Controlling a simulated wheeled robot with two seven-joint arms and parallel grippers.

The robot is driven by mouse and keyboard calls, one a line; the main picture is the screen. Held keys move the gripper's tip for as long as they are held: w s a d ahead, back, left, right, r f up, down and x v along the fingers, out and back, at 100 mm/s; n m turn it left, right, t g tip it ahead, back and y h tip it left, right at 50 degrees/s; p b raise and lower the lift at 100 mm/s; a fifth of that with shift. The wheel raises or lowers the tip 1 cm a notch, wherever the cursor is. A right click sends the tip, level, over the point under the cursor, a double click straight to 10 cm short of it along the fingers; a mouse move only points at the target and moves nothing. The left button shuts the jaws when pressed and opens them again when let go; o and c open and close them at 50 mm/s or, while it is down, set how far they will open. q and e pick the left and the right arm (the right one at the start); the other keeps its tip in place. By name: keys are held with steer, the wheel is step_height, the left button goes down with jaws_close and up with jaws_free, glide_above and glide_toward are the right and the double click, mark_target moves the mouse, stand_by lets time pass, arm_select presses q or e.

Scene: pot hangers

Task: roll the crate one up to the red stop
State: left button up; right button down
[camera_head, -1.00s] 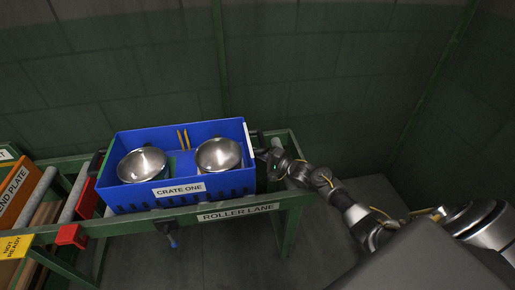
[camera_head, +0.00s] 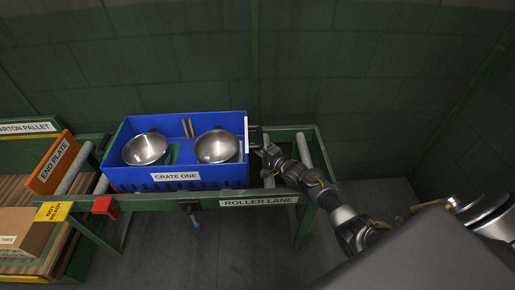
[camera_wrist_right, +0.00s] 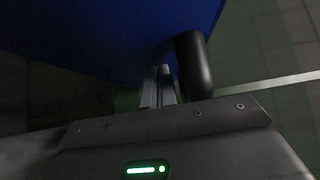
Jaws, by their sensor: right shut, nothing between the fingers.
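The blue crate one (camera_head: 225,177) sits upright on the roller lane (camera_head: 160,203) and holds two steel bowls. The red stop (camera_head: 104,206) shows at the crate's lower left corner. Whether the crate touches it I cannot tell. My right gripper (camera_head: 257,146) is shut and empty at the crate's right end, by its black handle. In the right wrist view, the closed fingers (camera_wrist_right: 160,75) reach up to the blue crate wall (camera_wrist_right: 115,35), beside the black handle (camera_wrist_right: 194,65). Contact with the wall is hard to make out. My left gripper is out of view.
Bare rollers (camera_head: 305,150) lie right of the crate. An orange end plate (camera_head: 52,162), a yellow "not ready" sign (camera_head: 53,211) and a cardboard carton (camera_head: 24,232) are at the left. A blue-tipped lever (camera_head: 195,222) hangs below the lane's front rail.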

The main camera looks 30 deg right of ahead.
steer(key=d, duration=0.1)
steer(key=s+d, duration=0.1)
steer(key=d, duration=0.1)
steer(key=s+d, duration=0.1)
steer(key=shift+d, duration=0.15)
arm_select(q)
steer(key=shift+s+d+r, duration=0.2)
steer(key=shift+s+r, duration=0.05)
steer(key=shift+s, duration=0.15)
arm_select(e)
steer(key=v, duration=0.9)
steer(key=shift+s, duration=0.3)
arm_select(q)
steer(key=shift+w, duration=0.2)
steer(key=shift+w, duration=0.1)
arm_select(e)
steer(key=shift+s, duration=0.1)
